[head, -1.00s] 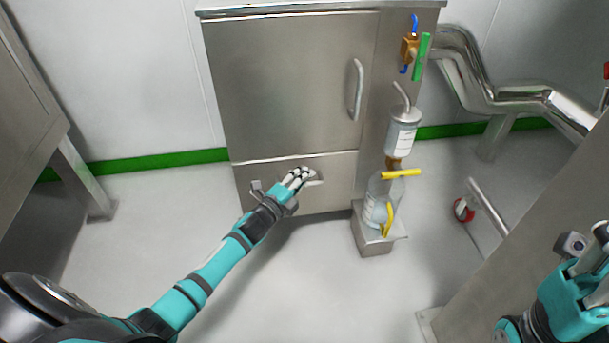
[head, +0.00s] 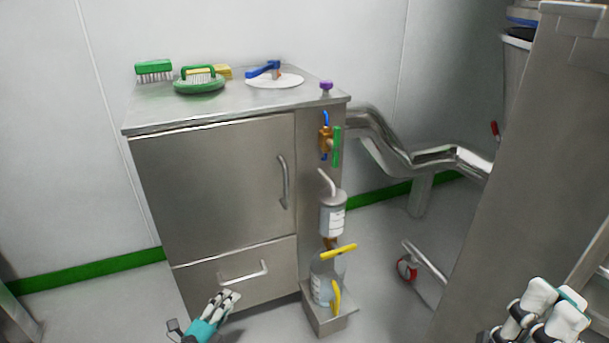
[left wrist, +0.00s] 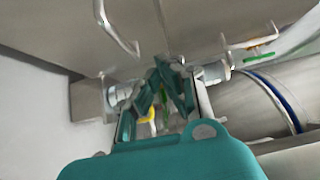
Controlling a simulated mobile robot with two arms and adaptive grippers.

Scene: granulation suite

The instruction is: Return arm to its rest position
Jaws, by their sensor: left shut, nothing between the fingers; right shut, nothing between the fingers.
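My left gripper (head: 226,298) is shut and empty in the head view, low in front of the steel cabinet's drawer (head: 210,282). It appears below and apart from the drawer's handle (head: 244,272). In the left wrist view the fingers (left wrist: 166,88) are together with nothing between them, and a bent metal handle (left wrist: 116,28) shows ahead to the left. My right gripper (head: 545,305) is shut and empty at the lower right of the head view. Most of both arms is out of the head view.
The cabinet (head: 215,190) has a closed door and brushes (head: 199,80) on top. A bottle (head: 326,283) stands on a small ledge (head: 330,318) at its right side. A steel panel (head: 510,160) stands close at right. A wheeled frame (head: 425,265) lies between.

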